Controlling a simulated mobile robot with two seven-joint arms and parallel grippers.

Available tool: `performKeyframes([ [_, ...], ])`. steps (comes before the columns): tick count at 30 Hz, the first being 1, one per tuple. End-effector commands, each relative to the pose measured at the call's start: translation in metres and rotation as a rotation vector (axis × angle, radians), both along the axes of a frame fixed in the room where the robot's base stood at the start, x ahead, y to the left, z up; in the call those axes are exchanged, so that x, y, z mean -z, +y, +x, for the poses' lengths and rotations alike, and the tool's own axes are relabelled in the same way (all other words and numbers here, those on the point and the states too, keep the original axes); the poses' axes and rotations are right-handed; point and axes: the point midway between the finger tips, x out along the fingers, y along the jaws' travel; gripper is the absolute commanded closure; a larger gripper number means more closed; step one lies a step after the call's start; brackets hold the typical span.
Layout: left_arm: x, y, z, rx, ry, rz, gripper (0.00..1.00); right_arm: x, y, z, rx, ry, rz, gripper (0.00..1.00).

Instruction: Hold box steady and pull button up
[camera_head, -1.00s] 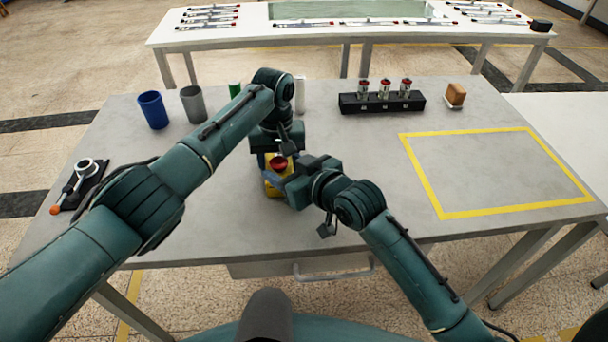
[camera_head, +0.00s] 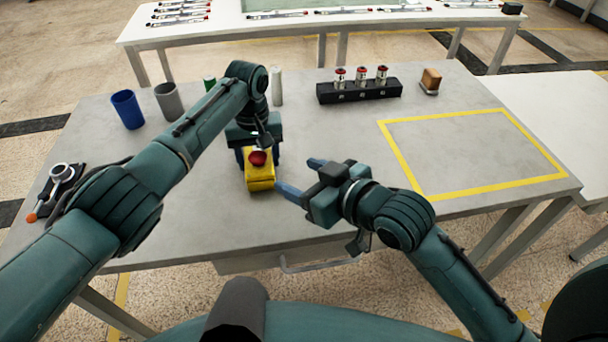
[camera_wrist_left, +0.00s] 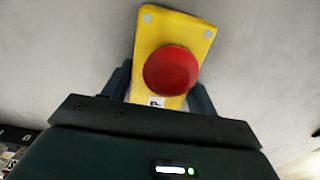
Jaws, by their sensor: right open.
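The yellow box (camera_head: 261,184) with a round red button (camera_head: 257,158) on top is on the grey table, near the middle of its front half. It also shows in the left wrist view, with the yellow box (camera_wrist_left: 168,28) and the red button (camera_wrist_left: 171,71) in plain sight. My left gripper (camera_head: 258,158) reaches it from behind. Its fingers lie against both sides of the box, one on each side, shut on it. My right gripper (camera_head: 301,177) is open and empty, just right of the box and apart from it. Whether the button is up or down is hard to tell.
A blue cup (camera_head: 127,109), a grey cup (camera_head: 169,101) and a white cylinder (camera_head: 276,87) stand behind. A black holder (camera_head: 359,91) carries three red-topped parts beside a brown block (camera_head: 431,80). A yellow-taped area (camera_head: 470,189) at right is empty.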

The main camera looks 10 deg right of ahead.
Motion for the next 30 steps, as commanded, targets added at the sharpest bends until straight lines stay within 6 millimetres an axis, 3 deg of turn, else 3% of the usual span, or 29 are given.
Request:
performKeyframes([
  [7, 0.000, 0.000, 0.000, 0.000, 0.000, 0.000, 0.21, 0.000, 0.000, 0.000, 0.000, -0.001, 0.001, 0.40],
  [17, -0.005, 0.000, 0.000, 0.001, 0.000, 0.000, 0.20, 0.000, 0.000, 0.000, 0.000, -0.001, 0.001, 0.40],
  [20, -0.018, 0.000, 0.001, 0.001, -0.003, -0.001, 0.20, 0.000, 0.000, 0.000, 0.000, -0.001, 0.001, 0.40],
  [30, -0.089, -0.001, 0.001, 0.001, -0.003, -0.002, 0.20, 0.000, 0.000, 0.000, 0.000, -0.001, 0.001, 0.40],
])
